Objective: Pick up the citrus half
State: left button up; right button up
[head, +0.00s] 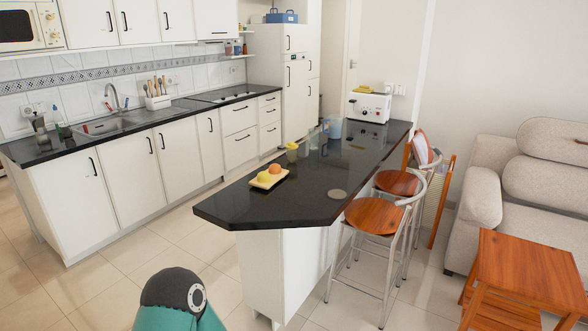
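A small pale tray (257,184) lies on the near part of the dark island counter. On it sit a yellow rounded piece (264,177) and an orange rounded piece (275,169), side by side. Either may be the citrus half; they are too small for me to see a cut face. Neither of my grippers is in view. Only a teal and black part of my own body shows at the bottom edge, well short of the counter.
The island counter (300,200) has a pointed near end. Stools (377,214) line the right side. Tiled floor is open at left.

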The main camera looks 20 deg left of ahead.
aim_at(274, 168)
jog(key=z, duration=0.1)
jog(key=i, duration=1)
jog(key=u, duration=0.45)
